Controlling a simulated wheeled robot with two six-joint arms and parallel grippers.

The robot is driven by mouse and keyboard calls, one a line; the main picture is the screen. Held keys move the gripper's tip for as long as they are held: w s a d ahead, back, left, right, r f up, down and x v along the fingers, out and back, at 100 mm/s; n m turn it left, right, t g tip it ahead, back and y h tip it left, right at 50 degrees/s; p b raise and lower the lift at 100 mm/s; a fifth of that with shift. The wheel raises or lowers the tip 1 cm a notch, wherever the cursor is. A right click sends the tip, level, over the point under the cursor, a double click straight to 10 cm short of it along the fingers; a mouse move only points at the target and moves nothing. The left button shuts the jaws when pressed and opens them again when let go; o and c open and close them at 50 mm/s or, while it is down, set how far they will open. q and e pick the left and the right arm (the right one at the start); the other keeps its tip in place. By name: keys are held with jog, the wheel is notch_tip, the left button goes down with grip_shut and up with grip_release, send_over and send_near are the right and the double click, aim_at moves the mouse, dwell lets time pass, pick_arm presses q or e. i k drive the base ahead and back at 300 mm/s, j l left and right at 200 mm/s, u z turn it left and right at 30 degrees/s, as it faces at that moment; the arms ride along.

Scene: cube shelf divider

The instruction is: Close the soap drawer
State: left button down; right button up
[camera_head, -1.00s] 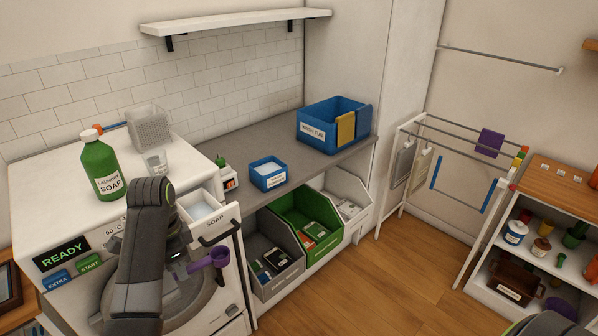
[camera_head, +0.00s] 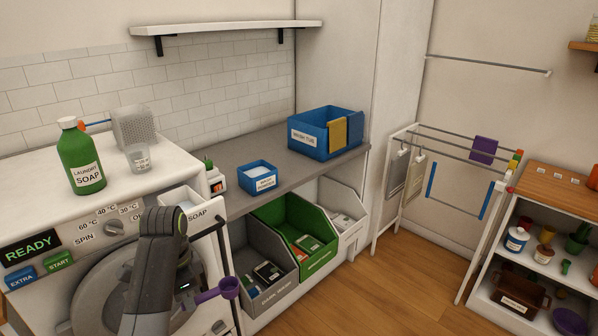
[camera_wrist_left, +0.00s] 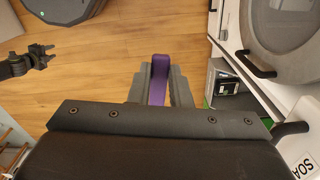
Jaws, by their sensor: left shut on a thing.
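The soap drawer (camera_head: 180,196) stands pulled out at the top right of the white washing machine (camera_head: 110,195). Its front (camera_head: 199,214) reads "SOAP" and has a dark bar handle. In the left wrist view, the drawer front (camera_wrist_left: 303,164) and handle (camera_wrist_left: 291,130) show at the lower right. My left gripper (camera_head: 194,293) is shut on a purple scoop (camera_head: 229,287), below and in front of the drawer, apart from it. The scoop's handle (camera_wrist_left: 158,80) shows between the fingers. My right gripper (camera_wrist_left: 42,56) appears at the upper left of the wrist view; its jaw state is unclear.
A green soap bottle (camera_head: 80,160) and a clear cup (camera_head: 138,158) stand on the machine. A blue powder box (camera_head: 258,178) and a blue wash tub (camera_head: 310,148) sit on the grey counter. Open bins (camera_head: 262,290) stand below. The wooden floor (camera_head: 390,285) is clear ahead.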

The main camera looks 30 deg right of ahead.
aim_at(204, 218)
jog(key=i+l+z, duration=0.15)
jog(key=i+z, duration=0.2)
jog(key=i+l+z, duration=0.1)
jog(key=i+z, duration=0.15)
jog(key=z, duration=0.15)
jog(key=i+z, duration=0.35)
